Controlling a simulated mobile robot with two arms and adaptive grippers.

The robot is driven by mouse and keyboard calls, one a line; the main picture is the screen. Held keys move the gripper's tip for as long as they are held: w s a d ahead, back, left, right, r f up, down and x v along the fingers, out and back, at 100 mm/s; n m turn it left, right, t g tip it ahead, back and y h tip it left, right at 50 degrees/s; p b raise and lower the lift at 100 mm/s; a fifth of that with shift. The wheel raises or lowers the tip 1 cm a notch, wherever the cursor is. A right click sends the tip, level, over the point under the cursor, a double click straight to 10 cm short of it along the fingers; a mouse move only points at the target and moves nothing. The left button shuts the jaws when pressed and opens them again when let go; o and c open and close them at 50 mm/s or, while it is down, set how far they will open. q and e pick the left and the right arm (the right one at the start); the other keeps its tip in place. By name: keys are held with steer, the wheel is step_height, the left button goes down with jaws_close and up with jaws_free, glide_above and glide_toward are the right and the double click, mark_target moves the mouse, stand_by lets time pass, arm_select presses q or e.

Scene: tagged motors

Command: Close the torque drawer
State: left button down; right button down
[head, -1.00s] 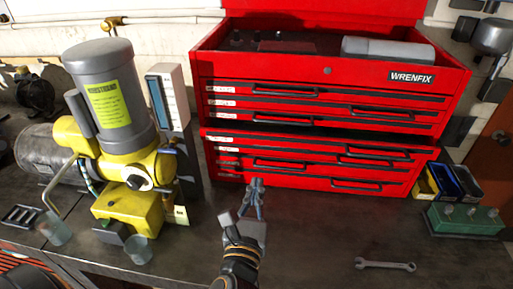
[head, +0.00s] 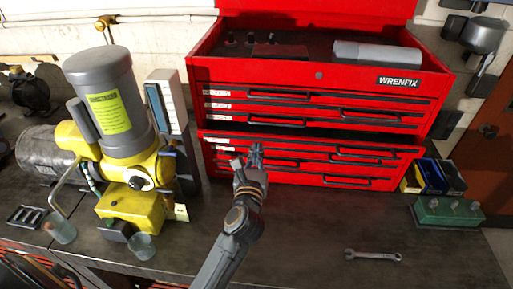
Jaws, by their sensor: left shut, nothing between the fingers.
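The red WRENFIX tool chest (head: 319,76) stands against the wall at the back, with several drawers bearing small white labels too small to read. One drawer (head: 400,147), the top one of the lower section, appears to stick out a little past the drawers above, with a dark gap over its front. I cannot tell by its label whether it is the torque drawer. My left gripper (head: 257,149) is shut and empty, in front of the lower drawers left of centre. It hides part of their fronts; I cannot tell whether it touches. My right gripper is out of view.
A yellow and grey motor (head: 110,110) stands left of the chest, beside a tall white box (head: 165,85). A wrench (head: 373,255) lies on the bench at front right. A green block (head: 447,212) and small bins (head: 432,176) are at right. The bench centre is clear.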

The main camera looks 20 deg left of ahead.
arm_select(q)
steer(key=shift+w, duration=0.1)
steer(key=x, duration=0.3)
steer(key=shift+w+a, duration=0.1)
steer(key=shift+w, duration=0.05)
stand_by(0.4)
